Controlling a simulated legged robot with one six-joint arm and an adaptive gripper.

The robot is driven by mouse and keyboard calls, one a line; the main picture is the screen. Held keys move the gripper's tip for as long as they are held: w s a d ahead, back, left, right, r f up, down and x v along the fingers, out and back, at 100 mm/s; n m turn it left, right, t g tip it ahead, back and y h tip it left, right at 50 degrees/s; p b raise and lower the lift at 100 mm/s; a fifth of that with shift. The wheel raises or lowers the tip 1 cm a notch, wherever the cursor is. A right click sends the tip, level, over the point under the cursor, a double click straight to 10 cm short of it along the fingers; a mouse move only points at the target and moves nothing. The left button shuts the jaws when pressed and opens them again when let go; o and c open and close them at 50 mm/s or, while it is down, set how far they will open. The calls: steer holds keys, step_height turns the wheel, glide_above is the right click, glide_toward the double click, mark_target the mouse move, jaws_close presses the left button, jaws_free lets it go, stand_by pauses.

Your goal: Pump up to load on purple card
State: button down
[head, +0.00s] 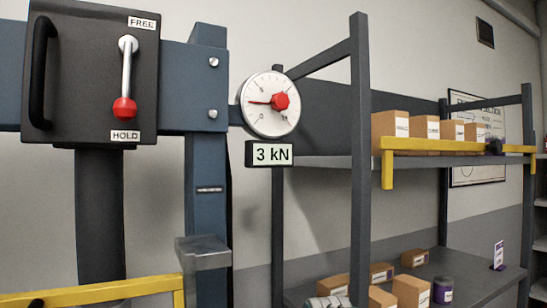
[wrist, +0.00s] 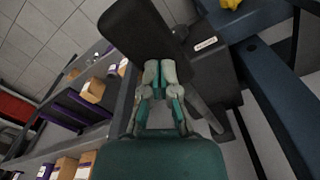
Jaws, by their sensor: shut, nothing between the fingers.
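In the head view a dark press box (head: 90,75) carries a lever with a red knob (head: 124,109), which hangs down at the HOLD label (head: 125,135); FREE is above. A round gauge (head: 271,104) has a red hub, and its needle points left. A plate under it (head: 269,154) reads 3 kN. A small white and purple card (head: 498,256) stands on the lower shelf; its text is too small to read. My gripper (wrist: 160,68) shows only in the wrist view, shut and empty, its fingertips close to a dark padded bar (wrist: 138,32). I cannot tell whether they touch.
Blue press posts (head: 206,150) stand at left, with a yellow rail (head: 92,293) low in front. Grey shelving (head: 360,162) on the right holds several cardboard boxes and a purple-and-dark can (head: 443,290). Another yellow rail (head: 450,144) runs along the upper shelf.

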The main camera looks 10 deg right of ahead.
steer(key=shift+f, duration=0.1)
steer(key=shift+f, duration=1.05)
stand_by(0.8)
steer(key=shift+f, duration=1.2)
stand_by(0.4)
steer(key=shift+f, duration=0.95)
stand_by(0.5)
step_height(320, 180, up, 14)
stand_by(0.6)
